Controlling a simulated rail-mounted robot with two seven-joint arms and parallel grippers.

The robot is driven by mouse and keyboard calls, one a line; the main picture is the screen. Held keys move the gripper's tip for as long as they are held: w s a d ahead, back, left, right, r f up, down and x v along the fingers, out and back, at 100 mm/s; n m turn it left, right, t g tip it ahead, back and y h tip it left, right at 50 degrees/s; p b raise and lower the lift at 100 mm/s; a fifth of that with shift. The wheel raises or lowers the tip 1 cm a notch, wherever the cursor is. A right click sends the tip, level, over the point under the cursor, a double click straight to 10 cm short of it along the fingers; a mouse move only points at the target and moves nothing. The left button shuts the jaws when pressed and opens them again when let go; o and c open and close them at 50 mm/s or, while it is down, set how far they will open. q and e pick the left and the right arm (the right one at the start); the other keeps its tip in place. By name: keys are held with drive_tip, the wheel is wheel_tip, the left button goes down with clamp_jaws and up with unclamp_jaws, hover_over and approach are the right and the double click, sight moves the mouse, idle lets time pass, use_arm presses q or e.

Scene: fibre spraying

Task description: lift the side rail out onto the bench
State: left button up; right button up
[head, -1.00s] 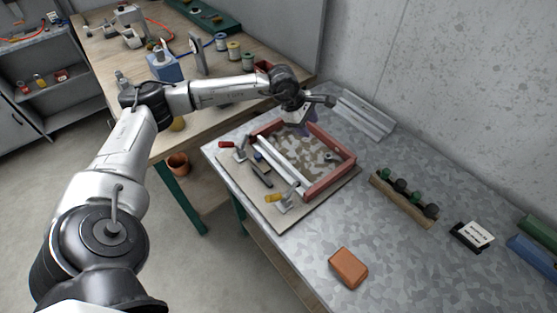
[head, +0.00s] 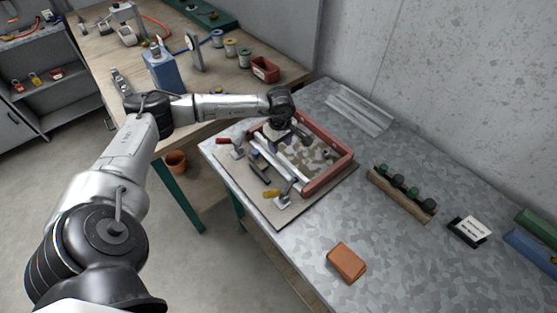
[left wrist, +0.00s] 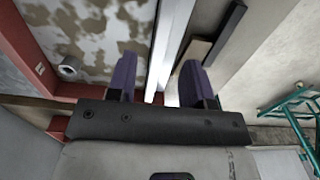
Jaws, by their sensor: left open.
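The side rail (head: 284,170) is a pale, straight bar along the left side of a red frame (head: 333,174) on the bench (head: 300,245). My left gripper (head: 277,140) is over the frame's left back part, near the rail's far end. In the left wrist view, my open purple fingers (left wrist: 158,78) appear on either side of the pale rail (left wrist: 172,35). I cannot tell how deep they reach around it. The arm hides the rail's far end in the head view. My right gripper is not in view.
A wooden holder (head: 402,204) lies to the right, and an orange block (head: 346,262) in front. Bare bench lies between them. A concrete wall stands behind.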

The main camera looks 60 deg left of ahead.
sight(280, 155)
use_arm(q)
drive_tip(key=shift+f, duration=3.05)
drive_tip(key=shift+c, duration=0.5)
clamp_jaws()
drive_tip(key=shift+r, duration=0.1)
